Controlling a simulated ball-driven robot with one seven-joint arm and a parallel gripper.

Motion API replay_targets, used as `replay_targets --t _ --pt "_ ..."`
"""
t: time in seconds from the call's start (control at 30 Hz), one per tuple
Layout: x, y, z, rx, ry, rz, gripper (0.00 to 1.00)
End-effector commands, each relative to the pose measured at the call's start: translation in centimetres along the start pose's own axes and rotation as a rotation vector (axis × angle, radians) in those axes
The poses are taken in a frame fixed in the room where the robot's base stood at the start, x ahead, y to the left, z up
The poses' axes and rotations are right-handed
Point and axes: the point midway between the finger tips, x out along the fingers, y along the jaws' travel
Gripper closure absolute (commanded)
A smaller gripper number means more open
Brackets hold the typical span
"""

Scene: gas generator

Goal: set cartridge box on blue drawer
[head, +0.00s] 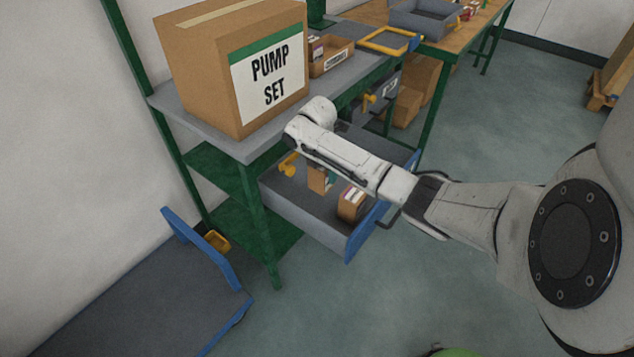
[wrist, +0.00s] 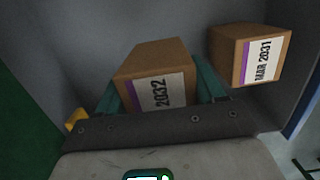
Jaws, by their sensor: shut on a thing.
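An open grey drawer with a blue front (head: 366,232) extends from the green-framed bench. My gripper (wrist: 160,88) is shut on a small brown cartridge box (wrist: 153,62), whose white and purple label reads 2032. That held box also shows in the head view (head: 317,181), inside the drawer, partly hidden by my arm. I cannot tell whether it touches the drawer floor. A second brown box (head: 352,204) stands nearer the blue front; in the wrist view (wrist: 250,55) its label reads MAR 2031, and it is apart from my gripper.
A blue-handled cart (head: 150,300) is at lower left. The floor right of the drawer is clear.

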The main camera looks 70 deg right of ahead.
Motion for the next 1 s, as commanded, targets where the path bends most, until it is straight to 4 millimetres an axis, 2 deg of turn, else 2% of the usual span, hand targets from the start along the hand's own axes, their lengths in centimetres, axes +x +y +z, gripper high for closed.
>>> replay_targets --t 0.3,0.5,0.93,0.97,1.0 --pt "2.5 1.9 -0.6 -0.001 -0.001 -0.001 0.66" --pt "4.9 1.7 -0.9 -0.001 -0.001 -0.001 0.66" --pt "5.5 1.7 -1.0 -0.001 0.000 0.000 0.66" --pt "5.4 1.7 -0.9 0.000 0.000 0.000 0.29" --pt "5.3 1.7 -0.9 -0.001 0.000 0.000 0.25"
